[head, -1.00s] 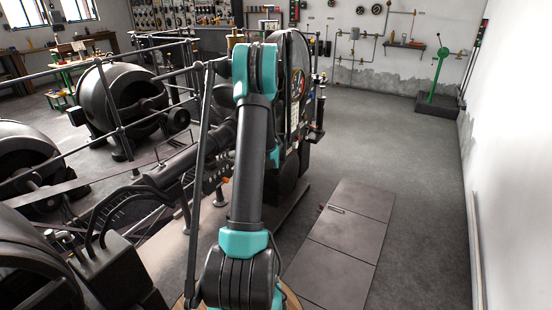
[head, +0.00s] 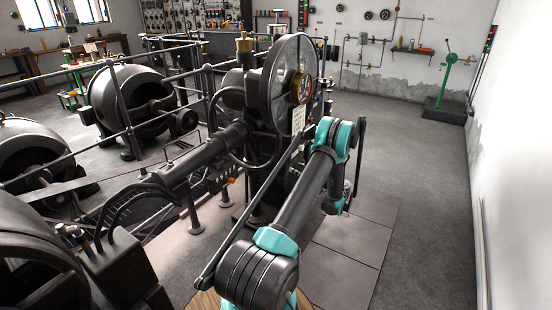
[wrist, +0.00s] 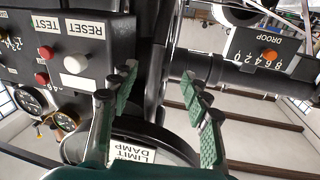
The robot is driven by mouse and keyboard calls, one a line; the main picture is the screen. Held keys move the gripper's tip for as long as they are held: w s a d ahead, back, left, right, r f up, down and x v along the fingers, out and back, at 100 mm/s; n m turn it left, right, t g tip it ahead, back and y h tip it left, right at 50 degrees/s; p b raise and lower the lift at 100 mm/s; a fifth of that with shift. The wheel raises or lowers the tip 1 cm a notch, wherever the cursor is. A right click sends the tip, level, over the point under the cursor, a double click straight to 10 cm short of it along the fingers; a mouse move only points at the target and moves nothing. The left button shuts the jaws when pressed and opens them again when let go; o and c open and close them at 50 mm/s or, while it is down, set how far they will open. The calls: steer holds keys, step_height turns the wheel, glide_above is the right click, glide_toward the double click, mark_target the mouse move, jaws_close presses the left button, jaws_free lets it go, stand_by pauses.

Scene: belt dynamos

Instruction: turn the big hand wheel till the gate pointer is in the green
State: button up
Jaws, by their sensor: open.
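I cannot make out the gate pointer or a green band. My gripper (wrist: 160,76) shows in the wrist view with its green-padded fingers apart and nothing clearly held. A dark upright part of the machine shows between and behind the fingers; I cannot tell whether they touch it. In the head view the fingers are hidden beyond my arm.
The wrist view shows a panel with red and white buttons (wrist: 75,64), gauges (wrist: 30,98), a LIMIT DAMP label (wrist: 133,154) and a DROOP scale (wrist: 265,62). Railings (head: 125,110) and dynamos (head: 130,100) stand left. Open floor (head: 415,190) lies right.

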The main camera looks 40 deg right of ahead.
mark_target(274, 158)
steer(key=x, duration=1.6)
steer(key=shift+w+d, duration=0.1)
jaws_close()
